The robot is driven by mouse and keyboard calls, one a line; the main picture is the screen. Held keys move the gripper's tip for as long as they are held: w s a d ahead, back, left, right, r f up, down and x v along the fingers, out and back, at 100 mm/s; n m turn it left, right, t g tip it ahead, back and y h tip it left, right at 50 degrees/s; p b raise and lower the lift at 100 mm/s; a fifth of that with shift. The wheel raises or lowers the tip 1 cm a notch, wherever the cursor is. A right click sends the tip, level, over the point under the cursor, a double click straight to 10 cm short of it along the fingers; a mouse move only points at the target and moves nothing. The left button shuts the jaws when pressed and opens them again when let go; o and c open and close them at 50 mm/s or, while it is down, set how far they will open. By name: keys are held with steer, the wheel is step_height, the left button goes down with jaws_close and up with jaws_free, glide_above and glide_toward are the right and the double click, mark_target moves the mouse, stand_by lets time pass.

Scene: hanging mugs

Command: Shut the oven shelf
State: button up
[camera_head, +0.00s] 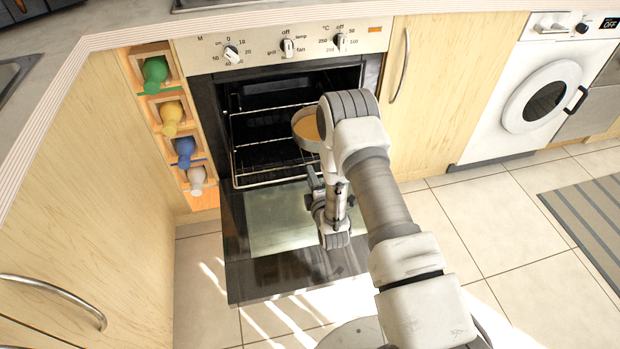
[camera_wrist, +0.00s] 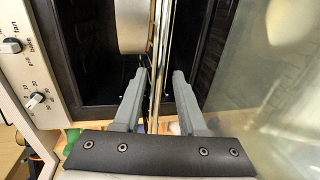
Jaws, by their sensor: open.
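The oven shelf (camera_head: 262,184) is a wire rack pulled partly out of the open oven, above the lowered oven door (camera_head: 240,262). In the wrist view its thin metal bars (camera_wrist: 160,70) run between my fingers. My gripper (camera_head: 313,180) is at the right part of the shelf's front; in the wrist view my gripper (camera_wrist: 158,78) is open, with one finger on each side of the bars. I cannot tell whether a finger touches them. A round pan (camera_head: 304,127) with a tan inside sits on the shelf, partly hidden by my arm.
The oven's control panel (camera_head: 288,47) is above the opening. A rack with several coloured bottles (camera_head: 171,118) stands left of the oven. A cabinet and a washing machine (camera_head: 542,95) are to the right. Tiled floor (camera_head: 520,250) is clear there.

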steer(key=shift+x, duration=0.9)
steer(key=shift+c, duration=0.3)
jaws_close()
stand_by(0.6)
